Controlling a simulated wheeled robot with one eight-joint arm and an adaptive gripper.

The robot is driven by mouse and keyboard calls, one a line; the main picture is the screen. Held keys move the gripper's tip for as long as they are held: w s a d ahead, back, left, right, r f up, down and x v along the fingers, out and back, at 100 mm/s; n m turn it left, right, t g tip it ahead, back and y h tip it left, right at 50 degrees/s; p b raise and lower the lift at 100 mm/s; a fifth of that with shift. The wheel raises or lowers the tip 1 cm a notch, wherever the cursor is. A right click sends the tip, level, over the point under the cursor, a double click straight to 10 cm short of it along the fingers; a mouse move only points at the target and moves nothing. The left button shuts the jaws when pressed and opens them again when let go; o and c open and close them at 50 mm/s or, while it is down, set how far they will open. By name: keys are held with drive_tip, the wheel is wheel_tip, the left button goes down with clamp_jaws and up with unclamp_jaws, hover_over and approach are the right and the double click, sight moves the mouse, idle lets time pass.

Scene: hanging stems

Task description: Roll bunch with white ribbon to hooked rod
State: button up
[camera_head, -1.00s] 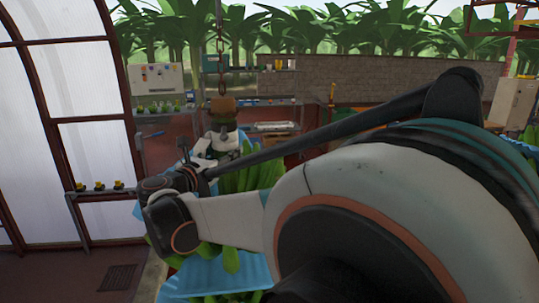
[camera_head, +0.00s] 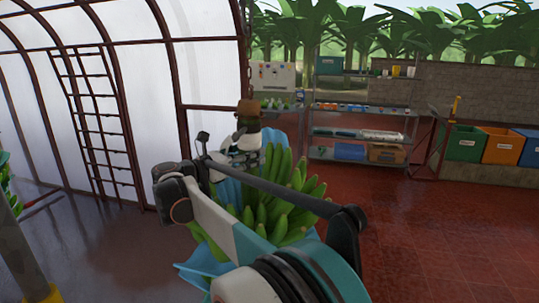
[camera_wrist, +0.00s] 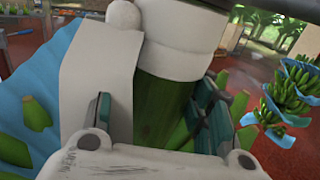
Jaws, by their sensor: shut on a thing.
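The green banana bunch (camera_head: 275,200) is in front of me in the head view, partly hidden by my arm. A blue sheet (camera_head: 205,262) lies around and under it. Its stem (camera_head: 248,122) rises above my wrist with a brown top. In the wrist view the green stem (camera_wrist: 160,100) stands between the fingers of my gripper (camera_wrist: 155,112), which is shut on it. White ribbon (camera_wrist: 185,45) wraps the stem just above. The fingertips are not clear in the head view. I cannot pick out the hooked rod with certainty.
Another green bunch with blue sheets (camera_wrist: 285,98) hangs at the right in the wrist view. A grey post with a yellow base (camera_head: 25,255) stands at the near left. A ladder (camera_head: 97,125) leans by the curved wall. Shelves (camera_head: 360,125) and bins (camera_head: 500,147) stand behind. Red floor at right is clear.

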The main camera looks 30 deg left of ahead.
drive_tip(key=shift+s+a, duration=0.3)
drive_tip(key=shift+a, duration=0.65)
drive_tip(key=o, duration=1.5)
drive_tip(key=v, duration=1.2)
